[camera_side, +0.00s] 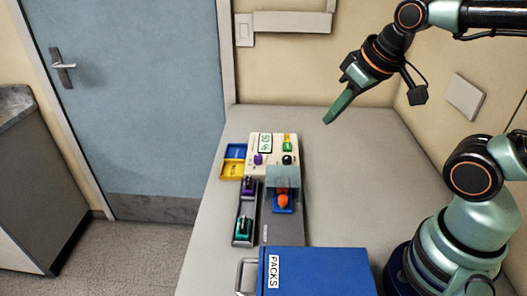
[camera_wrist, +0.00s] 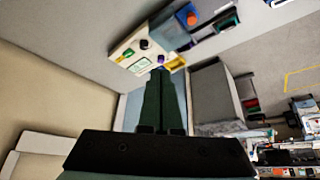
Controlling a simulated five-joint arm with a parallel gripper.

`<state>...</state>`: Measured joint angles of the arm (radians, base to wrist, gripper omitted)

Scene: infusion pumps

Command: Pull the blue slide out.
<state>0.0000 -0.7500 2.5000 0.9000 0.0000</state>
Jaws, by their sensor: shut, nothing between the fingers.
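A blue piece (camera_side: 284,210) with an orange knob (camera_side: 283,200) sits at a grey translucent cover (camera_side: 283,176), in front of the white pump (camera_side: 262,163). A blue panel (camera_side: 235,152) lies beside a yellow one (camera_side: 232,169) at the pump's left side; I cannot tell which blue part is the slide. In the wrist view the orange knob (camera_wrist: 192,18) shows at the top, with the pump (camera_wrist: 130,48) left of it. My gripper (camera_side: 329,119) is shut and empty, in the air to the right of the pump and apart from it. Its fingers (camera_wrist: 161,80) lie together in the wrist view.
A dark rack (camera_side: 243,228) with purple and green-topped items stands left of the cover. A blue box marked PACKS (camera_side: 318,272) stands at the front. The grey tabletop (camera_side: 345,170) is clear right of the pump. A wall stands behind the table.

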